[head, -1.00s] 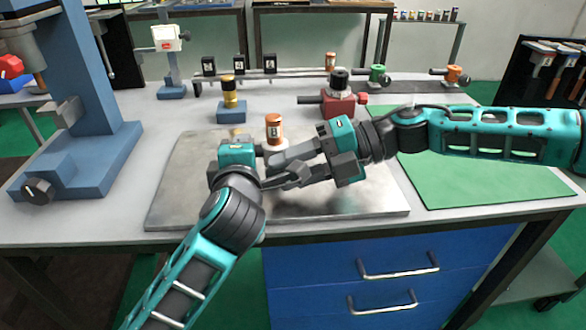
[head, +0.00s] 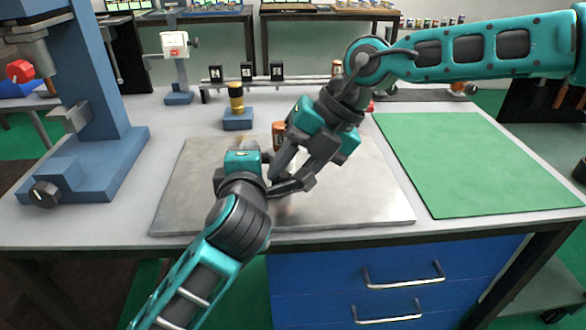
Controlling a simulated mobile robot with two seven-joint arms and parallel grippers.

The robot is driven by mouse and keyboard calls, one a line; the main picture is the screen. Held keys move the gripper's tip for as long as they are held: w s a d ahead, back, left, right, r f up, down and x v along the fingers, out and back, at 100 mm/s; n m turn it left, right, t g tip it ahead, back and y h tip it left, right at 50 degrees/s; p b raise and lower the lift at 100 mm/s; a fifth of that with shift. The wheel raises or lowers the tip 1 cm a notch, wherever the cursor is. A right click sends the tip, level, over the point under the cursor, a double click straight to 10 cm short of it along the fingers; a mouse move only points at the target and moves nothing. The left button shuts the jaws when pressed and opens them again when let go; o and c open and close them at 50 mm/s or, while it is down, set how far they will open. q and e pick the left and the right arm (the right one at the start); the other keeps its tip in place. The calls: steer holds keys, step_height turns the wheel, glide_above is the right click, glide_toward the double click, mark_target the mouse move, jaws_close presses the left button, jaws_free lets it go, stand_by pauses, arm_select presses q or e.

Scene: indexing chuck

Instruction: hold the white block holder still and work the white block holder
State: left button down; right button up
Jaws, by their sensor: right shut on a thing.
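The white block holder is not clearly visible; my two grippers cover the spot on the metal plate (head: 360,208) where they meet. My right gripper (head: 290,178) comes down from the upper right, with its fingers slanting down and left. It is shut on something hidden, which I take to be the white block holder. My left gripper (head: 286,186) reaches in from the lower left at the same spot, low over the plate. Its fingertips overlap those of the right gripper in the picture, and its opening is hidden. A copper-coloured cylinder (head: 278,134) shows just behind the grippers.
A blue press-like stand (head: 95,100) is at the left. A brass piece on a blue block (head: 238,122) stands behind the plate. A rail with black numbered blocks (head: 246,72) is further back. A green mat (head: 470,165) lies clear at the right.

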steer(key=shift+a, duration=0.1)
stand_by(0.3)
steer(key=o, duration=1.1)
steer(key=shift+r, duration=0.1)
steer(key=shift+c, duration=0.2)
steer(key=y, duration=0.3)
steer(key=d+f+y, duration=0.1)
steer(key=y, duration=0.3)
steer(key=f+y, duration=0.1)
steer(key=y, duration=0.2)
steer(key=shift+d+f, duration=0.15)
steer(key=shift+d, duration=0.05)
steer(key=d, duration=0.4)
steer(key=d+r, duration=0.1)
steer(key=d, duration=0.7)
steer(key=shift+r, duration=0.3)
